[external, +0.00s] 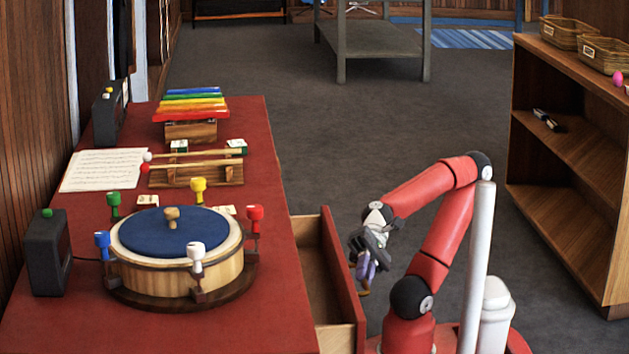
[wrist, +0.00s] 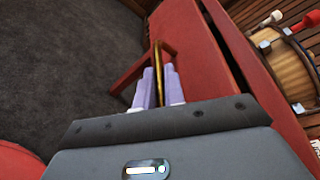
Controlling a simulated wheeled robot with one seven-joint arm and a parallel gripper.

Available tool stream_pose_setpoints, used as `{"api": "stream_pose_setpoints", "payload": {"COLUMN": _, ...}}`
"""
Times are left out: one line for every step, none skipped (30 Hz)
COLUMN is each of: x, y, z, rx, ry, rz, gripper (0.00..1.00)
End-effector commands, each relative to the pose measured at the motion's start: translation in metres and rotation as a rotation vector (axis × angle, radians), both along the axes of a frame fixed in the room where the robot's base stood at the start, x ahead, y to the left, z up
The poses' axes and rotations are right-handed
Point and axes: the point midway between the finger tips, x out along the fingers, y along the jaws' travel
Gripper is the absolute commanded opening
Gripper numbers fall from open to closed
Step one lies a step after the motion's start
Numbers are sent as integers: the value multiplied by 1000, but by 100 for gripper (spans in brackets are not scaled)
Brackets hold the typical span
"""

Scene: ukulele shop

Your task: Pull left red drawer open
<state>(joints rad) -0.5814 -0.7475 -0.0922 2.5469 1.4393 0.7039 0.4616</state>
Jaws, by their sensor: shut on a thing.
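The red drawer (external: 341,265) is pulled out from the right side of the red counter, and its pale wooden inside shows. My gripper (external: 366,272) is at the outer face of the drawer front. In the wrist view, its purple fingers (wrist: 158,88) are closed around a thin brass handle (wrist: 158,62). The handle's lower end also shows below the fingers in the external view (external: 365,290). The fingers hide part of the handle.
The red counter (external: 262,180) carries a drum (external: 180,268) with coloured pegs, a xylophone (external: 190,103), mallets and sheet music. A wooden shelf (external: 567,185) stands at the right. Grey floor (external: 400,120) lies clear behind my arm.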

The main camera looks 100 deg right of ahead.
Motion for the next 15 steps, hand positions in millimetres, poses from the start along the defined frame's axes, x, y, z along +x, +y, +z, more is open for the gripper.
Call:
{"api": "stream_pose_setpoints", "payload": {"x": -15, "y": -1, "z": -4, "rx": 1, "ry": -12, "rz": 1, "gripper": 0}}
{"api": "stream_pose_setpoints", "payload": {"x": -23, "y": -1, "z": -4, "rx": 1, "ry": -12, "rz": -1, "gripper": 0}}
{"api": "stream_pose_setpoints", "payload": {"x": -34, "y": -1, "z": -4, "rx": 0, "ry": -13, "rz": -1, "gripper": 0}}
{"api": "stream_pose_setpoints", "payload": {"x": -43, "y": -1, "z": -4, "rx": 0, "ry": -13, "rz": 0, "gripper": 0}}
{"api": "stream_pose_setpoints", "payload": {"x": -50, "y": -1, "z": -4, "rx": 0, "ry": -12, "rz": -1, "gripper": 0}}
{"api": "stream_pose_setpoints", "payload": {"x": -60, "y": -1, "z": -3, "rx": 0, "ry": -12, "rz": -1, "gripper": 0}}
{"api": "stream_pose_setpoints", "payload": {"x": -68, "y": -1, "z": -3, "rx": -1, "ry": -12, "rz": -2, "gripper": 0}}
{"api": "stream_pose_setpoints", "payload": {"x": -75, "y": -1, "z": -3, "rx": 0, "ry": -11, "rz": -2, "gripper": 0}}
{"api": "stream_pose_setpoints", "payload": {"x": -84, "y": -1, "z": -2, "rx": -1, "ry": -12, "rz": -1, "gripper": 0}}
{"api": "stream_pose_setpoints", "payload": {"x": -91, "y": -1, "z": -2, "rx": -1, "ry": -11, "rz": -2, "gripper": 0}}
{"api": "stream_pose_setpoints", "payload": {"x": -97, "y": -1, "z": -2, "rx": -2, "ry": -9, "rz": -1, "gripper": 0}}
{"api": "stream_pose_setpoints", "payload": {"x": -105, "y": -1, "z": -2, "rx": -2, "ry": -9, "rz": -2, "gripper": 0}}
{"api": "stream_pose_setpoints", "payload": {"x": -110, "y": -1, "z": -1, "rx": -2, "ry": -9, "rz": -2, "gripper": 0}}
{"api": "stream_pose_setpoints", "payload": {"x": -115, "y": 0, "z": -1, "rx": -2, "ry": -6, "rz": -2, "gripper": 0}}
{"api": "stream_pose_setpoints", "payload": {"x": -122, "y": -1, "z": -1, "rx": -1, "ry": -5, "rz": -2, "gripper": 0}}
